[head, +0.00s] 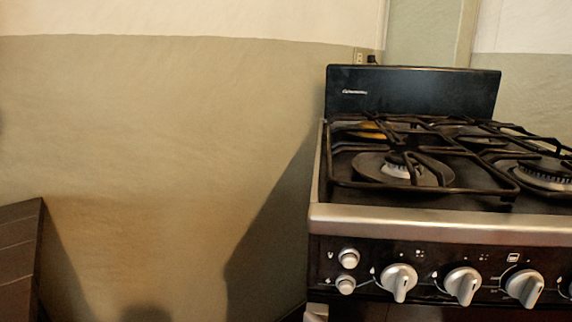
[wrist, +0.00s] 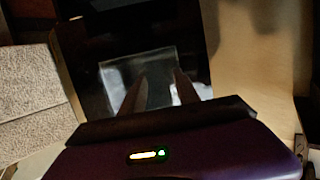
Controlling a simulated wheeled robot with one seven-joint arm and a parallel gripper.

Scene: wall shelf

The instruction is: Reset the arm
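My gripper (wrist: 160,74) shows in the wrist view. Its two fingers stand apart with nothing between them, so it is open and empty. Beyond the fingers is a dark panel with a pale, glassy rectangle (wrist: 150,68); I cannot tell for sure what it is. My arm and gripper do not show in the head view.
A gas stove (head: 415,226) with black grates and several knobs stands at the right in the head view. A brown slatted object (head: 20,260) is at lower left. Bare wall (head: 170,140) lies between.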

